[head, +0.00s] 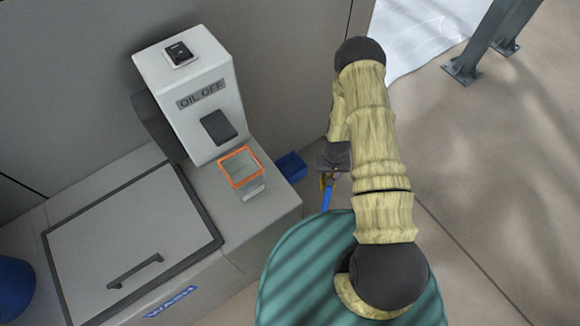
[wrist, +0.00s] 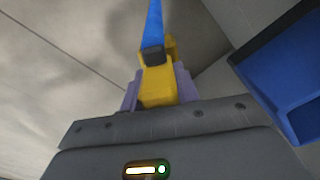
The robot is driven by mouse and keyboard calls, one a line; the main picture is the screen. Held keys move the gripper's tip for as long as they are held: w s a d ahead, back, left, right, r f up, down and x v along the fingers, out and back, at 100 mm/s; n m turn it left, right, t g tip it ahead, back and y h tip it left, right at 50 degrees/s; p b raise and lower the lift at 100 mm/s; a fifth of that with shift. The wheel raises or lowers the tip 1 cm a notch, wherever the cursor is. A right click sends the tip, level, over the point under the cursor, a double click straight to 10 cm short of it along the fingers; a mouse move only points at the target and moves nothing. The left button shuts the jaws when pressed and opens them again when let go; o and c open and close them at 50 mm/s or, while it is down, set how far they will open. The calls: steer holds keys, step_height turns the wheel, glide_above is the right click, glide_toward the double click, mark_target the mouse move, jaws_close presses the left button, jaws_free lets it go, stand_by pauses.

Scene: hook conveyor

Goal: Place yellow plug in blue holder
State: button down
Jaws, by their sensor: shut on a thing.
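My gripper (head: 328,176) hangs below the arm, to the right of the counter. In the wrist view, the two purple fingers of my gripper (wrist: 158,90) are closed on a yellow plug (wrist: 156,77). A blue strip with a dark end piece extends from the plug, away from the gripper. In the head view only a sliver of the yellow plug (head: 323,182) shows beside the blue strip. The blue holder (head: 291,166) is an open box at the counter's right side, left of my gripper and apart from it. It shows at the right of the wrist view (wrist: 275,72).
A white "OIL OFF" dispenser (head: 187,92) stands on the grey counter (head: 270,203), with an orange-rimmed clear container (head: 241,168) in front. A lidded basin marked "WASH" (head: 130,240) is at left. A blue round object (head: 14,290) is at the left edge.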

steer(key=shift+s+a+r, duration=0.1)
steer(key=shift+s, duration=0.2)
steer(key=shift+w+a+r+b, duration=0.1)
steer(key=shift+w+a+b, duration=0.05)
steer(key=shift+b, duration=0.15)
steer(key=w+a+r+n+b, duration=0.1)
steer(key=w+a+r+b, duration=0.2)
steer(key=r+b, duration=0.35)
steer(key=w+a+r+n+b, duration=0.2)
steer(key=r+b, duration=0.4)
steer(key=r, duration=0.2)
steer(key=s+a+r+n+b, duration=0.1)
steer(key=s+a+r+n, duration=0.2)
steer(key=a, duration=0.5)
step_height(320, 180, up, 2)
steer(key=shift+s+a+r+n, duration=0.1)
steer(key=shift+s+a+n, duration=0.1)
steer(key=shift+n, duration=0.3)
step_height(320, 180, down, 6)
steer(key=b, duration=0.1)
